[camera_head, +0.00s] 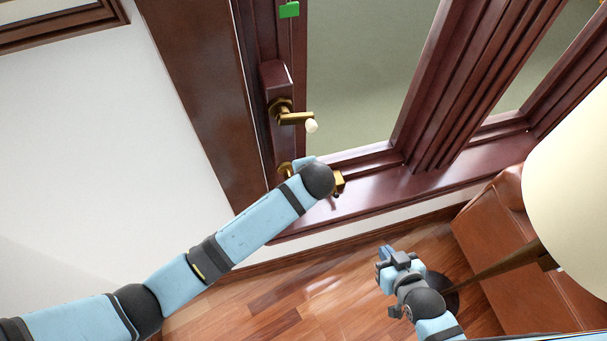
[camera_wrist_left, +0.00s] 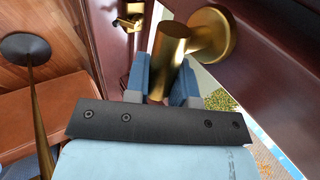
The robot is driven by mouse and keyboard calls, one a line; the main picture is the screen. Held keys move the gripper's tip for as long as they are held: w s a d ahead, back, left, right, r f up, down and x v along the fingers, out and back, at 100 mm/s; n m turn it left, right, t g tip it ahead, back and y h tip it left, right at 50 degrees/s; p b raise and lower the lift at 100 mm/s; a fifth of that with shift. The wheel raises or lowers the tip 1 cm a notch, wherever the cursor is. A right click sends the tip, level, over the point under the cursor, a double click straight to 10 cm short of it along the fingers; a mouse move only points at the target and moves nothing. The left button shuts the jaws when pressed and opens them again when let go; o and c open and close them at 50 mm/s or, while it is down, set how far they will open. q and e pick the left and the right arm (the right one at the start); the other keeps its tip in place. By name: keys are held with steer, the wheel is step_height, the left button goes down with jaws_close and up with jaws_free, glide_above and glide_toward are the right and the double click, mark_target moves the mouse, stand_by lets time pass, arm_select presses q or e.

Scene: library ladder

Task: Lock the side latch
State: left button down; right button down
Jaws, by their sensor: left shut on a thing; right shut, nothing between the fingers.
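A dark red-brown wooden window fills the upper right of the head view. A brass handle with a pale tip (camera_head: 295,118) sits on its frame (camera_head: 277,85). Below it, a second brass fitting (camera_head: 285,170) is mostly hidden by my left wrist. In the left wrist view my left gripper (camera_wrist_left: 161,80) is shut around the brass cylinder of a turn handle (camera_wrist_left: 172,45) with a round base. A small brass latch piece (camera_wrist_left: 130,22) shows beyond; a brass piece (camera_head: 339,182) also shows beside my wrist. I cannot tell which is the side latch. My right gripper (camera_head: 384,260) is shut and empty above the floor.
A brown leather seat (camera_head: 510,235) and a cream lampshade (camera_head: 575,180) on a brass pole stand at the right. A green tag (camera_head: 289,9) is on the frame above. White wall (camera_head: 90,130) is at the left. Wooden floor (camera_head: 300,300) lies open below.

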arm_select(q)
steer(key=shift+f, duration=0.15)
stand_by(0.4)
steer(key=c, duration=1)
jaws_free()
steer(key=b+v, duration=0.1)
steer(key=v, duration=1.2)
steer(key=shift+s+d+r+b, duration=0.15)
steer(key=shift+d+r+b, duration=0.05)
steer(key=shift+r+b, duration=0.15)
